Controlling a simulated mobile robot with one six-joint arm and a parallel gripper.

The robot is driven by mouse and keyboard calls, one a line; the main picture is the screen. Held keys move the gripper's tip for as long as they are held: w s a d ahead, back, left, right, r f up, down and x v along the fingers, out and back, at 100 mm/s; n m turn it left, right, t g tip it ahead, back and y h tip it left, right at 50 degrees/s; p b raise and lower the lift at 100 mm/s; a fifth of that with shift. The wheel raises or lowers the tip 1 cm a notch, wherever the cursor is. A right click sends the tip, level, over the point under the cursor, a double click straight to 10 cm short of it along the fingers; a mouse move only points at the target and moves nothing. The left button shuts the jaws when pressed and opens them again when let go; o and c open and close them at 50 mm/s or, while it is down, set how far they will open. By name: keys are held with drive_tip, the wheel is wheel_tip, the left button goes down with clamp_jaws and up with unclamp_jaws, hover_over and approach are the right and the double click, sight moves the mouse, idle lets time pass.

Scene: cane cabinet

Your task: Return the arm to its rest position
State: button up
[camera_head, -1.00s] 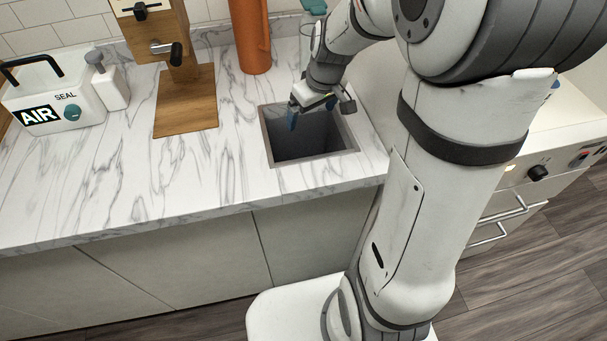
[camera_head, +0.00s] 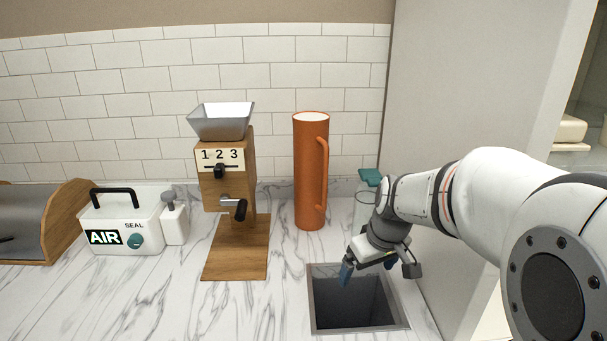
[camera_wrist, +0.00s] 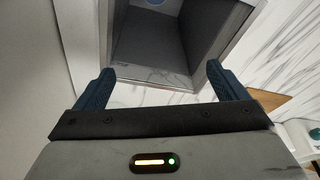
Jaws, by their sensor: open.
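My gripper (camera_head: 378,270) is open and empty in the head view, at the end of my arm reaching in from the right. It hangs over the square sink-like opening (camera_head: 332,317) in the counter. In the wrist view, the two blue fingers of my gripper (camera_wrist: 157,84) are spread wide with nothing between them. The same opening (camera_wrist: 150,55) lies beyond the fingertips there, with a small blue round patch at its far end.
An orange pitcher (camera_head: 308,180) stands behind the opening. A wooden grinder (camera_head: 240,245) stands left of it, then a white AIR SEAL box (camera_head: 120,215). A teal-lidded container (camera_head: 368,185) is close behind my gripper. A tall pale panel (camera_head: 470,90) stands on the right.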

drive_tip(key=s+r+m+h+p, duration=0.1)
drive_tip(key=s+m, duration=0.3)
drive_tip(key=s, duration=1.2)
drive_tip(key=shift+a+r, duration=0.2)
drive_tip(key=shift+a, duration=0.2)
drive_tip(key=shift+s, duration=0.1)
drive_tip(key=shift+c, duration=0.5)
